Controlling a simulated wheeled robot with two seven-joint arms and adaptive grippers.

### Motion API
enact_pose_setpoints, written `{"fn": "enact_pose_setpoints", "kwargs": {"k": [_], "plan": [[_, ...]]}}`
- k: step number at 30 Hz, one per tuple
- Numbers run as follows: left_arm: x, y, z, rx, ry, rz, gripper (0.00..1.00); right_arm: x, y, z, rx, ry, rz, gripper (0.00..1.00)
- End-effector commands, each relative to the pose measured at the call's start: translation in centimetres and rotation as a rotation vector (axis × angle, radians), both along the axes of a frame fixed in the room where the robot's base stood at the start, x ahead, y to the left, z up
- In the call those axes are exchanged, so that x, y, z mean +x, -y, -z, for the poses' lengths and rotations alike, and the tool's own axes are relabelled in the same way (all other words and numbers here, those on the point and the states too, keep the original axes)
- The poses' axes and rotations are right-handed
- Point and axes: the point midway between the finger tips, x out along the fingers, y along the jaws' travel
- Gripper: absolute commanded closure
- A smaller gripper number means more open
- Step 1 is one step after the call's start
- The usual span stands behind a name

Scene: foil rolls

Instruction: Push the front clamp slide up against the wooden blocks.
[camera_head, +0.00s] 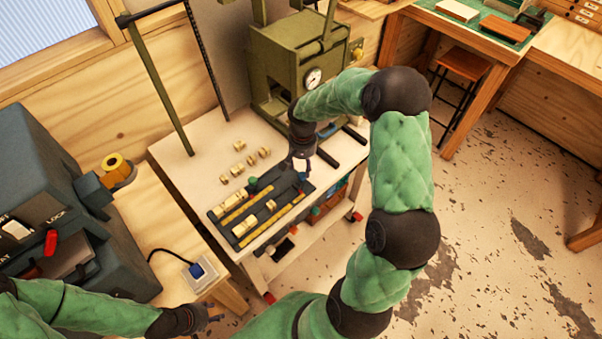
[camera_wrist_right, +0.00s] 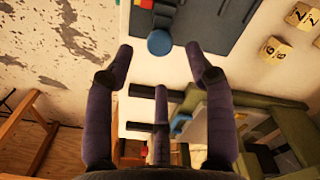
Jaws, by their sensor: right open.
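The dark clamping plate (camera_head: 285,203) lies on the pale table, with two yellow rulers and small wooden blocks (camera_head: 245,226) in rows along it. A single block (camera_head: 271,205) sits further along the front row. A blue knob (camera_wrist_right: 160,42), apparently on the front clamp slide, is at the plate's end in the wrist view. A green knob (camera_head: 252,182) stands on the back side. My right gripper (camera_head: 301,165) is above the plate's right end; its open, empty fingers (camera_wrist_right: 161,50) straddle the blue knob in the picture, with no contact visible. My left gripper (camera_head: 208,318) is low at the left, its finger opening unclear.
Several loose wooden blocks (camera_head: 238,168) lie behind the plate; some show numerals in the wrist view (camera_wrist_right: 276,50). A green press (camera_head: 300,60) with a gauge and dark bars (camera_head: 340,145) stands beyond. A grey machine (camera_head: 50,200) is at the left. Floor at right is clear.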

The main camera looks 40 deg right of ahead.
Motion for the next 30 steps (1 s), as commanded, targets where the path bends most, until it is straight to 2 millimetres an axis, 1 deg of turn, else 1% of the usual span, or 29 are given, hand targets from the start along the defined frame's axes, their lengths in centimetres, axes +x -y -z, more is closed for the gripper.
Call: {"fn": "enact_pose_setpoints", "kwargs": {"k": [1,3,6,9,14,21,22,23,24,26,27,30], "plan": [[0.0,0.0,0.3,0.0,0.0,0.0,0.6,-0.1,0.0,1.1,0.0,-0.004,0.0,0.46],[0.0,0.0,0.5,0.0,0.0,0.0,0.6,-0.1,0.0,2.2,0.001,-0.002,0.0,0.46],[0.0,0.0,0.7,0.0,0.0,0.0,0.6,-0.1,0.0,3.4,0.001,-0.002,0.0,0.46],[0.0,0.0,0.8,0.0,0.0,0.0,0.6,0.0,0.0,4.2,0.001,-0.001,0.0,0.46],[0.0,0.0,0.9,0.0,0.0,0.0,0.6,0.0,0.0,4.8,0.0,0.0,-0.001,0.46],[0.0,0.0,0.9,0.0,0.0,0.0,0.6,0.0,0.0,4.8,-0.001,0.001,0.0,0.46],[0.0,0.0,0.9,0.0,0.0,0.0,0.6,0.0,0.0,4.8,-0.001,0.001,0.0,0.51],[0.0,0.0,0.9,0.0,0.0,0.0,0.6,0.0,0.0,4.8,-0.001,0.001,0.0,0.6],[0.0,0.0,0.9,0.0,0.0,0.0,0.6,0.0,0.0,4.8,-0.001,0.001,-0.001,0.71],[0.0,0.0,0.9,0.0,0.0,0.0,0.6,0.0,0.0,4.8,0.0,0.0,-0.001,0.88],[0.0,0.0,0.9,0.0,0.0,0.0,0.6,0.0,0.0,4.8,0.0,0.0,-0.001,0.99],[0.0,0.0,0.9,0.0,0.0,0.0,0.6,0.0,0.0,4.8,0.0,0.0,-0.001,1.0]]}}
